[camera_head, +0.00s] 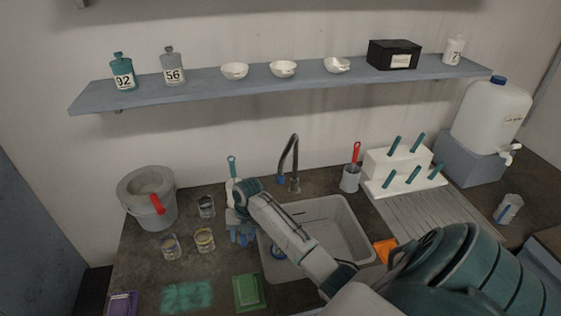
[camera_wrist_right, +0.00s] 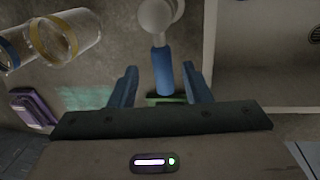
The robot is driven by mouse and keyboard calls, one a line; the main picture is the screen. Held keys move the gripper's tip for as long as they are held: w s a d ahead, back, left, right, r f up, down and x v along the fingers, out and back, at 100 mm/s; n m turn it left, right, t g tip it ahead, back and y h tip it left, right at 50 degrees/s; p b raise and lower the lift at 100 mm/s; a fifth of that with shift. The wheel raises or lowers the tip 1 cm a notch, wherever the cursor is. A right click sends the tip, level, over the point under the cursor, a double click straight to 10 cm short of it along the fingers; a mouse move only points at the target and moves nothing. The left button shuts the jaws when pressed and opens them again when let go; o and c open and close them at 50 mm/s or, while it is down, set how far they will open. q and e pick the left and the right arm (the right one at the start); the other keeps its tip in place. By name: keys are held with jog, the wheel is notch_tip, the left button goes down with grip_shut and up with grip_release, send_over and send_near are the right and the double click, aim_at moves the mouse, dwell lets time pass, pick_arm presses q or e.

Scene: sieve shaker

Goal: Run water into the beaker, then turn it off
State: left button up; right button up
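The sink tap (camera_head: 290,160) is a dark gooseneck behind the sink (camera_head: 345,217), with a small blue part at its left. No stream shows under its spout. Clear glass vessels stand left of the sink: a plain one (camera_head: 206,206), a blue-banded one (camera_head: 170,247) and a yellow-banded one (camera_head: 204,240). I cannot tell which is the task's beaker. My right gripper (camera_head: 242,235) is between them and the sink, low over the counter. In the right wrist view its fingers (camera_wrist_right: 161,88) are apart, with a blue-handled, white-headed item (camera_wrist_right: 163,72) between them, gaps on both sides. My left gripper is out of view.
A grey bucket (camera_head: 148,200) stands at the left. Green (camera_head: 248,291) and purple (camera_head: 122,303) items lie near the front edge. A white rack with teal pegs (camera_head: 400,170), a water container (camera_head: 492,115) and a small labelled cup (camera_head: 508,208) stand right. A shelf (camera_head: 200,92) hangs above.

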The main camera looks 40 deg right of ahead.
jog(key=shift+f, duration=0.1)
jog(key=shift+d+r+b, duration=0.15)
jog(key=shift+r+b, duration=0.15)
jog(key=shift+r, duration=0.25)
notch_tip(320, 180, up, 10)
jog(key=s+d+b, duration=0.1)
jog(key=b, duration=0.2)
jog(key=shift+f, duration=0.2)
